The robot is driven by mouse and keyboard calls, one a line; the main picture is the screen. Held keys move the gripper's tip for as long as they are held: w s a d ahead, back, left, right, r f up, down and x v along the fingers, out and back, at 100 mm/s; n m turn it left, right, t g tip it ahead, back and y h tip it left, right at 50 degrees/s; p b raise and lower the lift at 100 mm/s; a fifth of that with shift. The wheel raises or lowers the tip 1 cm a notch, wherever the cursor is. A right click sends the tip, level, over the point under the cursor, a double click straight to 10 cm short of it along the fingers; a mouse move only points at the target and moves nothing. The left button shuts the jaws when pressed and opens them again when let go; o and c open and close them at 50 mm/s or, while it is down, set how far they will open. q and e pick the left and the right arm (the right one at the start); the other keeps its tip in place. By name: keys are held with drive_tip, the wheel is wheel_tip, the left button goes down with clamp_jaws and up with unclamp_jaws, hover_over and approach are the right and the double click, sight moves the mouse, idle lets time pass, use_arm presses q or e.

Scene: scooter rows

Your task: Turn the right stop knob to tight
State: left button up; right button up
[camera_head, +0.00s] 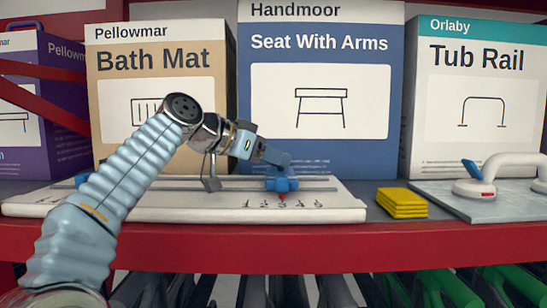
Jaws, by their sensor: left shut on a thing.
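A white board (190,209) with a grey rail and a numbered scale lies on the shelf. The right stop knob (283,184) is blue and sits on the rail; a red pointer below it stands near the middle of the scale. My left gripper (281,164) reaches in from the left and is shut on this knob from above, its fingers hiding part of it. Whether the knob is tight or loose cannot be told. Another blue stop (83,180) shows at the left end of the rail, partly behind my left arm. My right gripper is not in view.
Yellow folded cloths or pads (402,203) lie right of the board. A grey tile (467,205) carries a white handle (510,168) with a blue lever. Large boxes, such as the blue one (320,100), stand close behind. The red shelf edge (330,246) runs along the front.

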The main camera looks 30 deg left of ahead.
use_arm(q)
drive_tip(key=shift+w+a+m+g+h, duration=0.15)
drive_tip(key=shift+a+m+g+h, duration=0.1)
drive_tip(key=shift+m+g+h, duration=0.55)
drive_tip(key=shift+f+m+h, duration=0.1)
drive_tip(key=shift+m+h, duration=0.2)
drive_tip(key=shift+m, duration=0.1)
drive_tip(key=o, duration=1)
drive_tip(key=shift+o, duration=0.2)
